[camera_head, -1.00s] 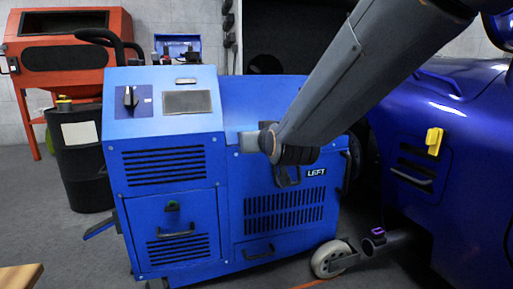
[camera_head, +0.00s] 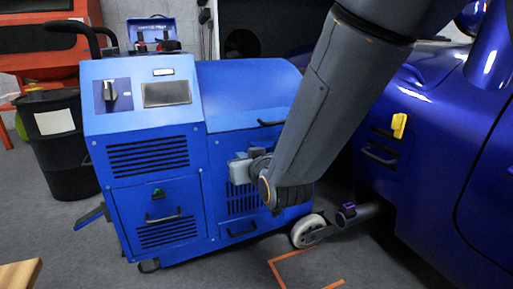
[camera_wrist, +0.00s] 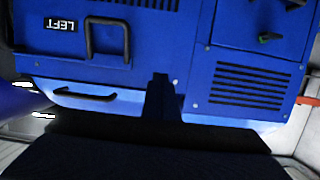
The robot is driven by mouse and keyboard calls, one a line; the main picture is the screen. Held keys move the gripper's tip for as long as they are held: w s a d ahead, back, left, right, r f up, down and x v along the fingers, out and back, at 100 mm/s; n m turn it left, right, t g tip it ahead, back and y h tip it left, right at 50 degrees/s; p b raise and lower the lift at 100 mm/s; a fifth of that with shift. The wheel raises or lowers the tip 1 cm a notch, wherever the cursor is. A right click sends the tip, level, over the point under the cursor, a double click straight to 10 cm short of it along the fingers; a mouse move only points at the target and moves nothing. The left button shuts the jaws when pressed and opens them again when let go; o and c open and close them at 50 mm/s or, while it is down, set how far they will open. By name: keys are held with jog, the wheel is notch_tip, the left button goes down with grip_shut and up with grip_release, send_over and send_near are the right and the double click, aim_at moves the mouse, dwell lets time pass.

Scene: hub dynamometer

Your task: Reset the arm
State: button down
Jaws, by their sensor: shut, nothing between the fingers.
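My arm crosses the head view from the upper right and ends in front of the blue dynamometer cabinet (camera_head: 150,195). In the wrist view my gripper (camera_wrist: 160,77) shows as a dark, narrow shape with its fingers together and nothing held. The cabinet fills much of that view upside down, with its LEFT label (camera_wrist: 62,25) and a handle (camera_wrist: 108,40). In the head view my arm hides that label, and I cannot make out the fingertips there.
A blue vehicle (camera_head: 440,160) stands close on the right, with a yellow latch (camera_head: 398,125). A caster wheel (camera_head: 307,230) and orange floor marks (camera_head: 290,265) are at the cabinet's lower right. A black barrel (camera_head: 60,150) stands left.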

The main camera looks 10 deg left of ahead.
jog(key=s+d+r+g+h+p, duration=0.25)
jog(key=s+d+g, duration=0.2)
jog(key=s, duration=0.65)
jog(key=s+d+r+g+h+p, duration=0.15)
jog(key=s+d+g+p, duration=0.35)
jog(key=s, duration=0.6)
jog(key=s+d+r+g+h+p, duration=0.1)
jog(key=s+d+g+h, duration=0.15)
jog(key=s+d, duration=0.65)
jog(key=s+d+r+m+p, duration=0.1)
jog(key=d+r+m+p, duration=0.1)
jog(key=d+r+p, duration=0.4)
jog(key=s+d+r+m+h+p, duration=0.1)
jog(key=d+r+p, duration=0.5)
jog(key=r+p, duration=0.7)
jog(key=s+d+r+m+h+p, duration=0.1)
jog(key=d+r+m+p, duration=0.2)
jog(key=p, duration=1.5)
jog(key=d+r, duration=0.3)
jog(key=r, duration=0.3)
jog(key=shift+s+d+r+m+p, duration=0.2)
jog(key=shift+s+r+m+p, duration=0.1)
jog(key=shift+r+m, duration=0.1)
jog(key=shift+a, duration=0.15)
